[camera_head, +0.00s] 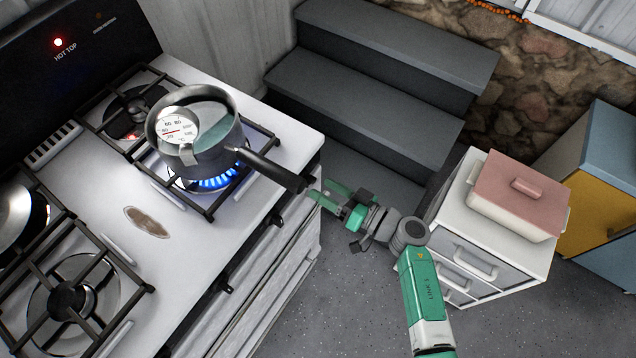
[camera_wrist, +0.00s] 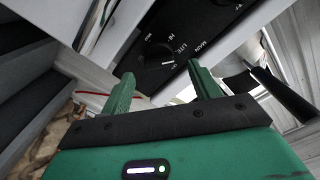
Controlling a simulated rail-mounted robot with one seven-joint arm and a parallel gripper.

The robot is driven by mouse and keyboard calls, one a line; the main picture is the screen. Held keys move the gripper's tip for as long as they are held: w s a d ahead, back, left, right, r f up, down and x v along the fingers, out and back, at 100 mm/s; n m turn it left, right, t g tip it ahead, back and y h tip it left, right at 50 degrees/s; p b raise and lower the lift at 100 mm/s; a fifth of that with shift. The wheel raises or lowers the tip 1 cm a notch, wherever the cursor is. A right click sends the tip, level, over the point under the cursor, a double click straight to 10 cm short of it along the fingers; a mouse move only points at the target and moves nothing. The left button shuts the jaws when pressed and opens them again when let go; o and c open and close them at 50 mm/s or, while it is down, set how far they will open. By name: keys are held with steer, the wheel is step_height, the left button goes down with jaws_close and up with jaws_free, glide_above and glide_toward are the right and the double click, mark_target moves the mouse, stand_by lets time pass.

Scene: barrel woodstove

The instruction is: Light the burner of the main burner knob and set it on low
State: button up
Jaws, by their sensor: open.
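The burner under the pot at the front right of the stove shows a ring of blue flame (camera_head: 215,183) in the head view. My gripper (camera_head: 318,194) is at the stove's front right edge, below the pot handle's tip. In the wrist view, a dark round knob (camera_wrist: 158,56) sits on a black panel (camera_wrist: 200,32) with white lettering, including LITE and HI. A short white mark shows at the knob's near edge. My gripper's green fingers (camera_wrist: 160,76) are apart, on either side of the knob's line of view, with nothing between them. Whether they touch the knob is unclear.
A grey pot (camera_head: 227,142) with liquid and a dial thermometer (camera_head: 178,126) stands on the lit burner, its black handle (camera_head: 270,168) reaching past the stove edge. Dark steps (camera_head: 370,95) stand behind. A white cabinet (camera_head: 490,250) with a pink-lidded dish (camera_head: 518,193) stands right.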

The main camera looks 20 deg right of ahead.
mark_target(313, 182)
steer(key=b+x, duration=0.1)
steer(key=x, duration=0.2)
steer(key=shift+f, duration=0.15)
steer(key=shift+w+a+r, duration=0.2)
steer(key=shift+w, duration=0.25)
steer(key=c, duration=1)
